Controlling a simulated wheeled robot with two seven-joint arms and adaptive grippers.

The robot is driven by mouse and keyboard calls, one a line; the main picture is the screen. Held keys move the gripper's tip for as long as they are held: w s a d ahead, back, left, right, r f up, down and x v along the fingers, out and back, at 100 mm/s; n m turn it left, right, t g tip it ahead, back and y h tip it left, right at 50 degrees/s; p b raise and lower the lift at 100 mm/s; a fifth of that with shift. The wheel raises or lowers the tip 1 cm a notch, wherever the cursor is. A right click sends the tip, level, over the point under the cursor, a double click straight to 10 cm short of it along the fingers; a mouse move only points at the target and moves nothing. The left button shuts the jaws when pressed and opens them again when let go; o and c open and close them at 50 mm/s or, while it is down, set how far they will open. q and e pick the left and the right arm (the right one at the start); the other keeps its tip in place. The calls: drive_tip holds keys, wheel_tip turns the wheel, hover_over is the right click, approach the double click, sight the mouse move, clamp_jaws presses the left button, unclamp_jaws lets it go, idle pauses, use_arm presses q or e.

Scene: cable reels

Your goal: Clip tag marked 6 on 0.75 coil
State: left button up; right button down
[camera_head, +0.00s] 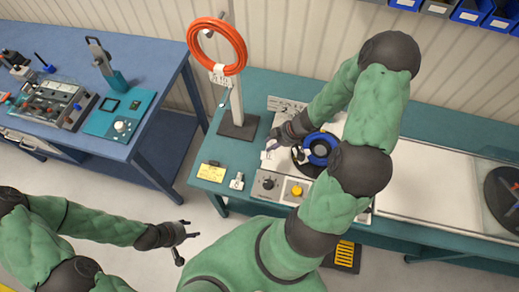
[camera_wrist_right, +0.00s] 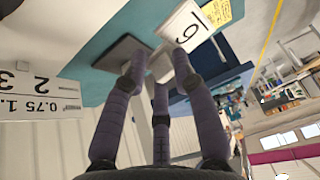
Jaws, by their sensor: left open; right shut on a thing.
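My right gripper (camera_head: 273,146) is shut on a white tag (camera_head: 268,156) above the teal bench, left of the blue coil (camera_head: 320,149). In the right wrist view the tag (camera_wrist_right: 190,25) shows a 6 and sits at the fingertips (camera_wrist_right: 160,58). An orange coil (camera_head: 243,50) hangs on an upright stand (camera_head: 236,105), with a white label (camera_head: 219,76) on it. A board printed with 0.75 and other numbers (camera_wrist_right: 40,92) shows in the wrist view. My left gripper (camera_head: 187,233) is open and empty over the floor.
Another white tag (camera_head: 237,182) and a yellow note (camera_head: 211,172) lie on the teal bench. A control box with a yellow knob (camera_head: 296,191) stands at its front edge. A blue table (camera_head: 150,85) with instruments is at left. A dark reel (camera_head: 505,190) is at far right.

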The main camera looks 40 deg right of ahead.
drive_tip(key=s+d+f+p, duration=0.2)
drive_tip(key=s+d+p, duration=0.9)
drive_tip(key=s+d, duration=0.45)
drive_tip(key=shift+m, duration=0.4)
drive_tip(key=f+b, duration=0.1)
drive_tip(key=w+d+f+b, duration=0.1)
drive_tip(key=f+b, duration=0.2)
drive_tip(key=shift+w+d+f+b, duration=0.15)
drive_tip(key=shift+w+d+b, duration=0.1)
drive_tip(key=shift+w+b, duration=0.05)
drive_tip(key=shift+f+p, duration=0.2)
drive_tip(key=shift+p, duration=0.2)
drive_tip(key=shift+s+f+b, duration=0.1)
drive_tip(key=shift+f+b, duration=0.25)
drive_tip(key=shift+f, duration=0.6)
idle(1.1)
